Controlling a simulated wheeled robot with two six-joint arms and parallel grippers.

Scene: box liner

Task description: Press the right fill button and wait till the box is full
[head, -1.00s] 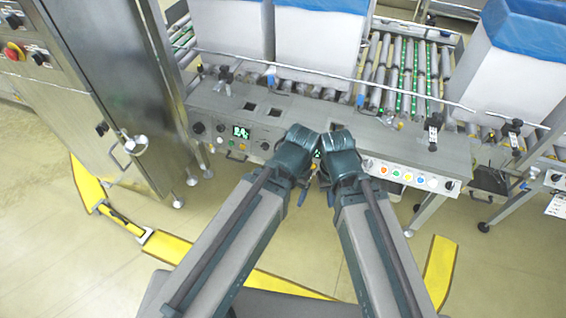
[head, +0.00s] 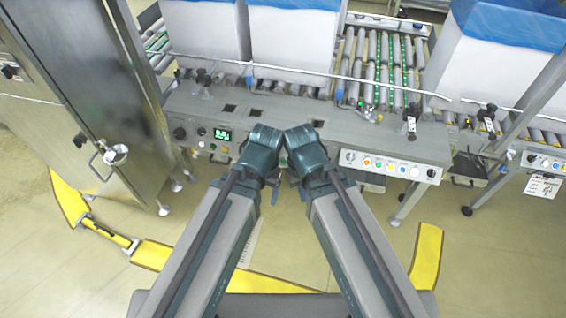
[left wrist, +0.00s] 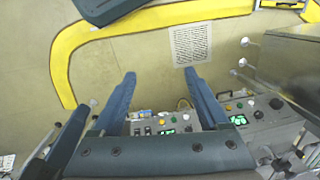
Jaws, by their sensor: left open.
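The control console shows a green display (head: 222,135) with small buttons beside it at left, and a row of coloured buttons (head: 390,165) at right. I cannot tell which one is the right fill button. My left gripper (left wrist: 160,78) is open and empty in the left wrist view; a panel with a lit green display (left wrist: 167,131) shows beyond its base. In the head view both wrists hang in front of the console's middle and hide part of its face. My right gripper's fingers are mostly hidden behind its wrist. White boxes with blue liners (head: 292,45) stand behind the console.
A steel cabinet (head: 85,95) stands at the left. Another lined box (head: 500,60) stands at the right, beside a roller conveyor (head: 385,65). Yellow floor edging (head: 428,255) runs around my base. A floor grate (left wrist: 190,45) shows in the left wrist view.

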